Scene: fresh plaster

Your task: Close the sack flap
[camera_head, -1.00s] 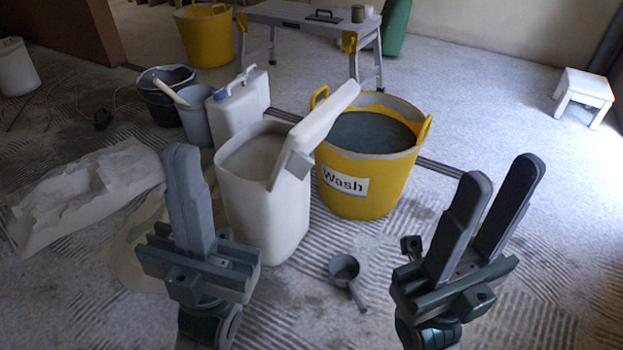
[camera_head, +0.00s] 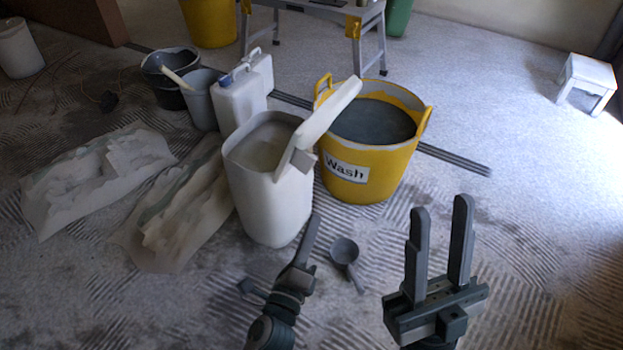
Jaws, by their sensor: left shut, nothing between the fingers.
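A white, open-topped bin-like container (camera_head: 268,208) stands upright in the middle; pale material shows inside. Its white flap (camera_head: 331,110) is raised at the right side and slants up and right, in front of the yellow tub's rim. Two pale sacks lie on the floor to the left, one further left (camera_head: 60,190) and one beside the container (camera_head: 172,225); I cannot make out a separate flap on either. My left gripper (camera_head: 312,222) is shut and empty, low in front of the container's right side, below the flap. My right gripper (camera_head: 437,212) is open and empty, further right.
A yellow tub (camera_head: 395,168) marked "Wash", holding dark liquid, stands right behind the container. A grey scoop (camera_head: 343,252) lies between my grippers. A white canister (camera_head: 240,98) and buckets (camera_head: 168,88) stand behind left. The floor at right is clear up to a white stool (camera_head: 588,75).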

